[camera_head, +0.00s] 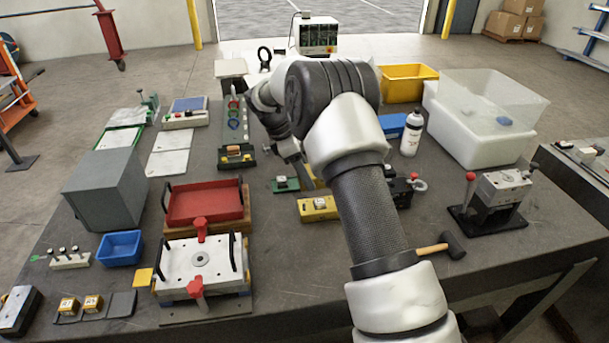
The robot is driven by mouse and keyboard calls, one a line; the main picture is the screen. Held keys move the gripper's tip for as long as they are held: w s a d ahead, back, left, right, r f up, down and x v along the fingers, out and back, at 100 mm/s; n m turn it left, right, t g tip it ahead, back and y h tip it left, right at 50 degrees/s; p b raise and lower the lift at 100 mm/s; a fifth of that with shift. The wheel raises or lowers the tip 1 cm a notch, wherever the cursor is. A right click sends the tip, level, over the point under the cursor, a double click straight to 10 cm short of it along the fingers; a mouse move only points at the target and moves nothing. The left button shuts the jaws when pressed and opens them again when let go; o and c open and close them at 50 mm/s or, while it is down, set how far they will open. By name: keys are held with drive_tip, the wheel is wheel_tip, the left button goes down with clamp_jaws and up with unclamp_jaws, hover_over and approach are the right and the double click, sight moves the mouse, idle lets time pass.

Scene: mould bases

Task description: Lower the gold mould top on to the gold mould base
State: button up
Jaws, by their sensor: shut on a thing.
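A gold block with a pale square piece on its upper face, which looks like the gold mould base (319,210), lies on the dark table at the centre, its right end close to my arm's outline. My gripper (301,168) points down just behind it and is shut on a gold piece (310,182), which looks like the gold mould top. My arm hides much of this piece, and the fingertips are small and partly hidden. I cannot tell the gap between the gold piece and the block or table.
A green block with a pale piece (286,185) lies just left of my gripper. A black device with a red part (404,188) stands right of my forearm. A red tray (206,203) and a white plate fixture (200,266) stand left. Bare table lies in front of the gold block.

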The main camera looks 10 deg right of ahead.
drive_tip(key=shift+f+b, duration=2)
drive_tip(key=shift+f, duration=0.65)
drive_tip(key=shift+f+b, duration=0.55)
drive_tip(key=shift+f, duration=1.05)
drive_tip(key=o, duration=1.9)
drive_tip(key=shift+c, duration=0.2)
drive_tip(key=shift+s+f, duration=0.1)
